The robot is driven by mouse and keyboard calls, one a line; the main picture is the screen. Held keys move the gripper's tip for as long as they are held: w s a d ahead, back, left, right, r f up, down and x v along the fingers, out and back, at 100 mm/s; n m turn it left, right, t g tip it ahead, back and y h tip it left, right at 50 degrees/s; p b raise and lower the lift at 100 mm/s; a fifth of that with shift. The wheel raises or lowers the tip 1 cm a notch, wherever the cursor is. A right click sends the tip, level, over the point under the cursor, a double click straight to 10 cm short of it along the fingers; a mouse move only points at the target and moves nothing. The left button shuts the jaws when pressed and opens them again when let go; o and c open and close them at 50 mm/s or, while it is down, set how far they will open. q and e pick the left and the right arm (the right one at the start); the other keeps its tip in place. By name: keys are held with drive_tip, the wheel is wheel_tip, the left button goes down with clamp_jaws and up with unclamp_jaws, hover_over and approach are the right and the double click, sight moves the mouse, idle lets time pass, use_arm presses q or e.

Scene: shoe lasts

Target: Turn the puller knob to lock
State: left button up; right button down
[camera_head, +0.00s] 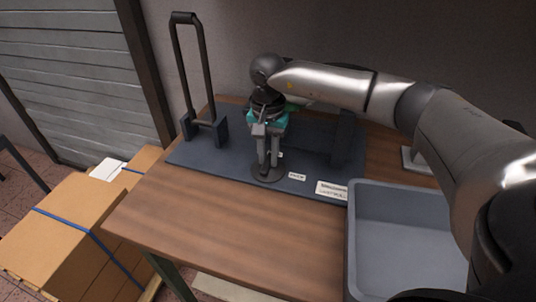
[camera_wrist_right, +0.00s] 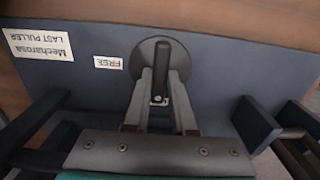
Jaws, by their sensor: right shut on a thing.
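The puller knob (camera_head: 268,176) is a dark round disc on the front part of the dark blue-grey puller base (camera_head: 205,160). In the right wrist view the knob (camera_wrist_right: 148,49) shows its disc with a raised dark grip bar. My right gripper (camera_head: 267,165) points down over it. Its two fingers (camera_wrist_right: 161,75) are shut on that bar, one on each side. A small white "FREE" label (camera_wrist_right: 108,62) lies beside the disc, and it also shows in the head view (camera_head: 297,177). The gripper hides part of the knob. My left gripper is not in view.
A tall black lever frame (camera_head: 178,70) stands on the base's left part. A dark upright block (camera_head: 343,140) is at its right. A grey bin (camera_head: 354,240) stands front right. The wooden table (camera_head: 220,225) is clear in front. Cardboard boxes (camera_head: 75,230) are at left.

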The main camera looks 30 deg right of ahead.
sight(268, 160)
drive_tip(key=c, duration=1.1)
unclamp_jaws()
drive_tip(key=o, duration=0.3)
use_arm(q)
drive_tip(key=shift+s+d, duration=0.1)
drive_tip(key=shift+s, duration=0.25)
use_arm(e)
drive_tip(key=shift+o, duration=0.3)
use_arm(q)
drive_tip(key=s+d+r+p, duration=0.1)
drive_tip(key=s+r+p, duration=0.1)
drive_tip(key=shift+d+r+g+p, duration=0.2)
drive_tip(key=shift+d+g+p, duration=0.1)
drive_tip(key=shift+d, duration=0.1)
use_arm(e)
wheel_tip(268, 160, up, 15)
drive_tip(key=shift+r, duration=0.15)
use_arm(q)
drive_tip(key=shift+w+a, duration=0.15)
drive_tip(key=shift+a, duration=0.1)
